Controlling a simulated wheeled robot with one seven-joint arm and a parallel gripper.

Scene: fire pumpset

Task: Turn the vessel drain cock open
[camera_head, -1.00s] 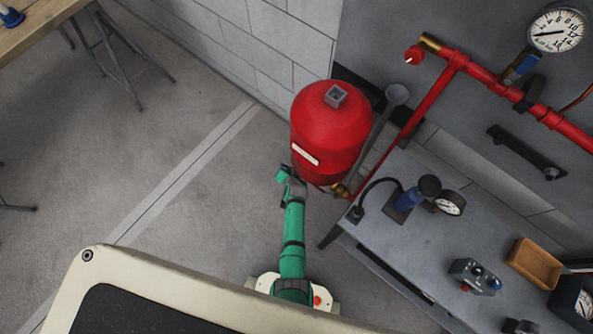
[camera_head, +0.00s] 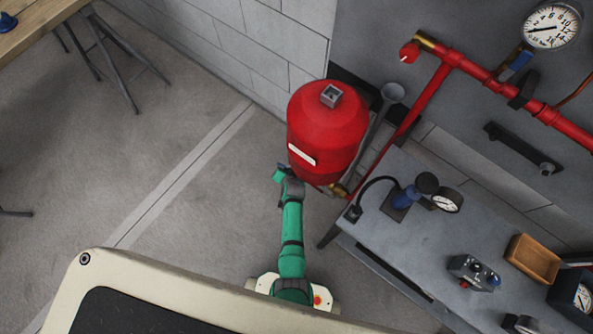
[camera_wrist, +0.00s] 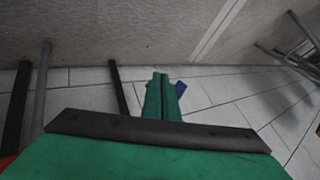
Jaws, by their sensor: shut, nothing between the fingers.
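The red vessel (camera_head: 327,132) stands by the wall, with a pale label on its side and a brass fitting (camera_head: 339,189) low at its right.
Dark legs or posts (camera_wrist: 118,88) stand left of the fingers in the wrist view. A grey bench (camera_head: 425,235) with gauges is right of the vessel, and a red pipe (camera_head: 475,70) runs along the wall panel.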

